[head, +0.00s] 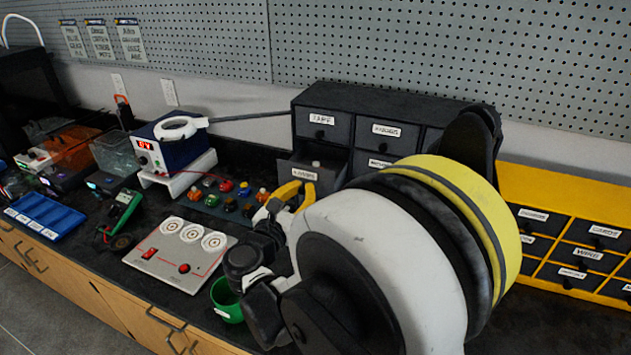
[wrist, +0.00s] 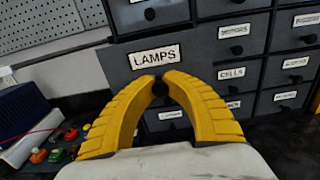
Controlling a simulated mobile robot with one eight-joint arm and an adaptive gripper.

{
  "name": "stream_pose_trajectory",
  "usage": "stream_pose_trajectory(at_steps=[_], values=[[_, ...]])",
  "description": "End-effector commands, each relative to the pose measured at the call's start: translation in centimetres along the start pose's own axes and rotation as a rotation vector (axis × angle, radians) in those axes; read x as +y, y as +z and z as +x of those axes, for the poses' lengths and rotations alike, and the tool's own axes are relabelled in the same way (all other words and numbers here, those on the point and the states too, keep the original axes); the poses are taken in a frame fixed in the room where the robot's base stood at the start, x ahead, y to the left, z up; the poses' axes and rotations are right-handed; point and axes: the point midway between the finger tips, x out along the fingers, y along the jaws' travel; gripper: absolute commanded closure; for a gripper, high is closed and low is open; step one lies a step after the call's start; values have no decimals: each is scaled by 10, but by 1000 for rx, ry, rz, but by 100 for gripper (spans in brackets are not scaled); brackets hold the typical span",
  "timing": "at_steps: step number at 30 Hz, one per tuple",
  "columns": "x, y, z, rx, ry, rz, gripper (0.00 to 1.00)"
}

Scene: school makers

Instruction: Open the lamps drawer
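The lamps drawer (wrist: 196,58) has a dark front with a white LAMPS label (wrist: 157,57) and a round black knob (wrist: 160,88). In the head view this drawer (head: 325,177) sticks out partway from the dark cabinet (head: 340,97), and a small pale thing shows inside it. The yellow fingers of my gripper (wrist: 160,78) close in from both sides on the knob, just below the label. In the head view my gripper (head: 300,190) is at the drawer front, and my arm hides the cabinet's lower right part.
Other labelled drawers, such as the cells drawer (wrist: 237,80), sit shut beside it. A yellow drawer unit (head: 565,195) stands to the right. A blue power supply (head: 170,145), a grey panel (head: 180,255) and a green cup (head: 226,300) stand on the bench left of my arm.

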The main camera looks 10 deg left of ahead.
Motion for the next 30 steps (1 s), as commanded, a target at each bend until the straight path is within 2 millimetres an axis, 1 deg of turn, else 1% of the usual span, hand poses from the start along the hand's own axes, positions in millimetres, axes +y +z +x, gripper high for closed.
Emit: stream_pose_trajectory(at_steps=[1, 3, 12, 13, 14, 15, 25, 28, 30], values=[[0, 1, -6, -3, 1, -2, 100], [0, 2, -10, -3, 1, -2, 100], [0, 2, -11, -4, 1, -2, 100], [0, 2, -11, -4, 1, -2, 83], [0, 2, -11, -4, 1, -2, 74], [0, 2, -11, -3, 1, -2, 62], [0, 1, -13, -1, 1, -1, 61], [0, 1, -21, -1, 1, -1, 61], [1, 1, -33, -1, 3, -1, 61]])
